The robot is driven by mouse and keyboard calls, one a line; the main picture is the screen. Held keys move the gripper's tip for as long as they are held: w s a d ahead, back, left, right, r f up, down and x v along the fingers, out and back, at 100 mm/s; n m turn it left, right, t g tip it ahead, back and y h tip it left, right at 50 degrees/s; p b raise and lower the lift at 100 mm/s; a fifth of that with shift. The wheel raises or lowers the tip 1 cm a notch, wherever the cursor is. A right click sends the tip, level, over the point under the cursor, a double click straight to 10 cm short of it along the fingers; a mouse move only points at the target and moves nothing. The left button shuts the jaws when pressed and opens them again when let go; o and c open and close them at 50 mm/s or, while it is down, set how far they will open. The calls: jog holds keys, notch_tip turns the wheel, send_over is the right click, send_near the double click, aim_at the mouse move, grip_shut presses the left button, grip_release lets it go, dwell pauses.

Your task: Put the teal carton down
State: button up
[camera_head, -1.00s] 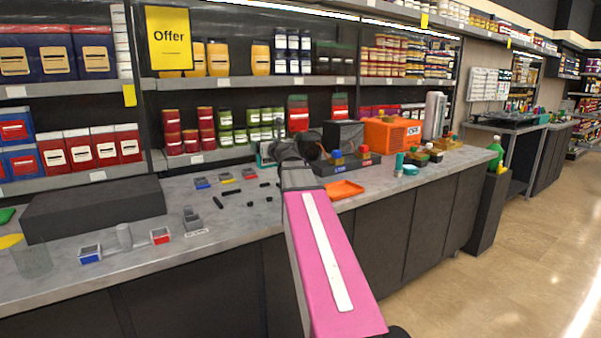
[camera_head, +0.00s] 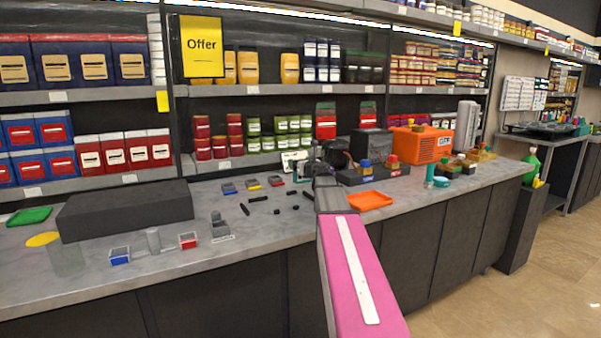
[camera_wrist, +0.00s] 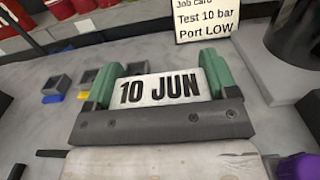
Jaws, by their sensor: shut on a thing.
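In the wrist view, my gripper (camera_wrist: 160,98) is shut on the teal carton (camera_wrist: 158,89), whose pale face reads "10 JUN". Green parts flank this face on both sides; I cannot tell finger from carton there. The grey counter (camera_wrist: 40,125) lies beyond, and I cannot tell whether the carton touches it. In the head view, my pink arm reaches over the counter (camera_head: 200,272), with my dark gripper (camera_head: 330,156) at its far end. My wrist mostly hides the carton there; a small teal patch shows just left of it.
A job card (camera_wrist: 205,18) and a dark round object (camera_wrist: 296,55) stand close beyond the gripper. Small bins (camera_wrist: 58,88) lie to the left. An orange tray (camera_head: 369,200) sits right of my arm. A dark block (camera_head: 125,210) stands at left.

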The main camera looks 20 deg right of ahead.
jog(key=shift+f, duration=1.8)
jog(key=o, duration=0.8)
jog(key=shift+f, duration=0.1)
